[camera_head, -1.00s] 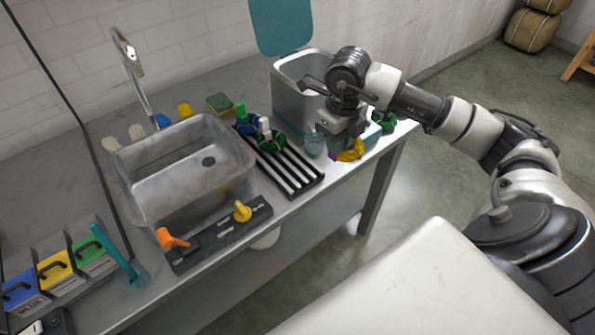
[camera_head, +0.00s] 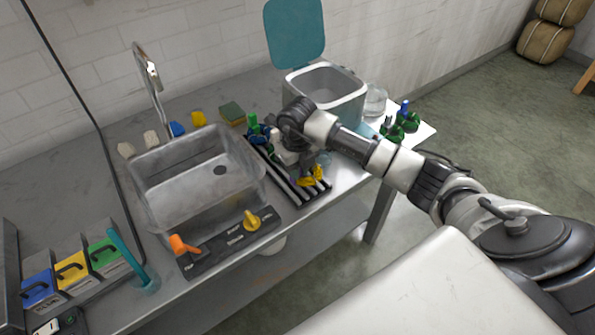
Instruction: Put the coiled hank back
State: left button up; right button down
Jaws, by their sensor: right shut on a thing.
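The coiled hank (camera_head: 313,176) is yellow and sits at the jaws of my right gripper (camera_head: 302,169), which is shut on it. The gripper holds it over the right part of the black-and-white slatted rack (camera_head: 283,183); I cannot tell whether it touches the slats. Blue and green skeins (camera_head: 257,131) lie at the rack's far end, partly hidden by my right wrist. My left gripper is not in view.
A metal sink (camera_head: 150,205) stands left of the rack, with a control panel (camera_head: 222,243) in front. A grey bin (camera_head: 352,86) with a raised teal lid (camera_head: 294,32) stands behind. Green skeins (camera_head: 408,122) and a glass jar (camera_head: 375,100) are at the right.

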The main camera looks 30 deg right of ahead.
jog(key=shift+f, duration=0.95)
jog(key=shift+f, duration=0.1)
jog(key=c, duration=1.5)
grip_release()
jog(key=shift+f, duration=0.1)
jog(key=shift+c, duration=0.2)
jog(key=o, duration=0.4)
jog(key=shift+o, duration=0.2)
